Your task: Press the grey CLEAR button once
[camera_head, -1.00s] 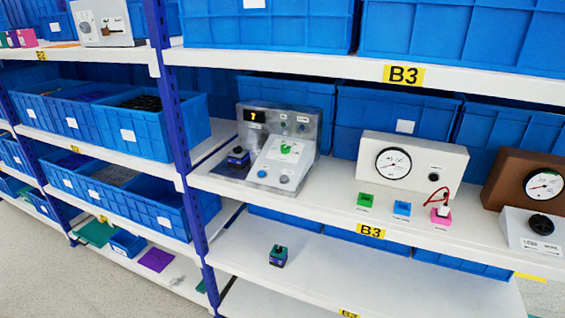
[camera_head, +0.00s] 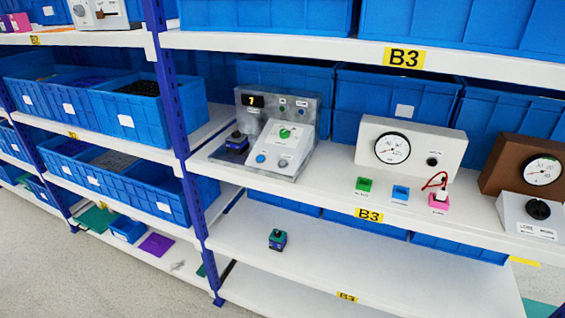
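A grey control panel (camera_head: 270,109) stands on the middle shelf, left of centre, against the upright. It has a small dark display (camera_head: 254,100) showing what looks like a 7. The labels are too small to read, so I cannot confirm which says CLEAR. Neither of my grippers is in view.
A dark blue block (camera_head: 237,142) sits at the panel's left. A white gauge box (camera_head: 410,149) and a brown gauge box (camera_head: 527,162) stand further right. The upper shelf (camera_head: 330,47) overhangs; a blue upright (camera_head: 180,130) stands left.

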